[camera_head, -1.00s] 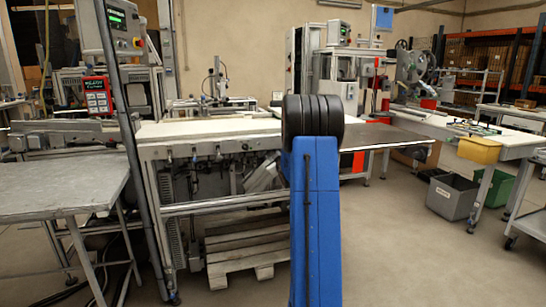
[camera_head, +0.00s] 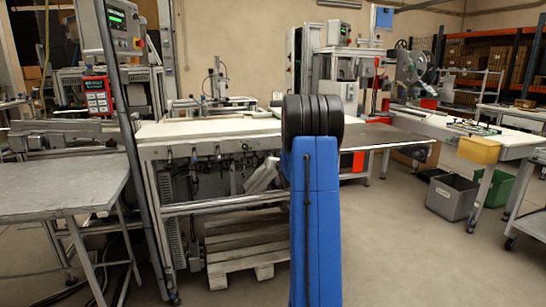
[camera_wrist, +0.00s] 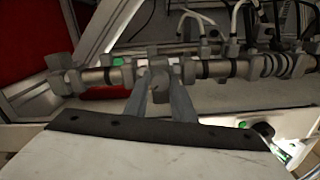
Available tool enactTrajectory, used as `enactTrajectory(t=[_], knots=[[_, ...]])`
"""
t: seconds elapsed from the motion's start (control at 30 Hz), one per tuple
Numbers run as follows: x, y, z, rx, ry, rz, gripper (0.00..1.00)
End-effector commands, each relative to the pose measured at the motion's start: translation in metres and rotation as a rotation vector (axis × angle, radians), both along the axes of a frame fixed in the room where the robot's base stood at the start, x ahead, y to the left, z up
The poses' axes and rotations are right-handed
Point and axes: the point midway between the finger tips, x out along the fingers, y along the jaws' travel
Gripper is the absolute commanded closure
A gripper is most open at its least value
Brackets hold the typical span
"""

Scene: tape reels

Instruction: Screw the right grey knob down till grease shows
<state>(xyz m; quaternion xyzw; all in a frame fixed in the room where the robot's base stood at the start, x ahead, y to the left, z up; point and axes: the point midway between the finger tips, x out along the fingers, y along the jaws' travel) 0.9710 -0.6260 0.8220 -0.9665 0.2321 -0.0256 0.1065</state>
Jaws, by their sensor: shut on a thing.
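In the wrist view my gripper (camera_wrist: 161,90) points up the picture, its two grey fingers closed on a small grey knob (camera_wrist: 160,70). The knob sits at a horizontal shaft with grey fittings (camera_wrist: 215,70). The fingers cover its sides, and I cannot tell how far down it is screwed. No grease can be made out in this dim view. In the head view my blue arm stands in front of the machine, and the gripper and knob are hidden.
More grey fittings (camera_wrist: 62,80) sit at the shaft's left end. Dark and pale hoses (camera_wrist: 250,20) hang above its right part. A red panel (camera_wrist: 30,40) is at upper left. In the head view a grey table (camera_head: 60,190) stands left, and a wooden pallet (camera_head: 245,250) lies under the machine.

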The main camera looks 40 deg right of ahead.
Motion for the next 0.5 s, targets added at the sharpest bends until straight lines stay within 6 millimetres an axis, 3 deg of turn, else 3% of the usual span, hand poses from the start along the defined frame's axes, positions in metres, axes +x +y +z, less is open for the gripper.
enactTrajectory(t=[0.5], knots=[[-0.0001,-0.0002,-0.0008,0.435,-0.221,-0.001,0.99]])
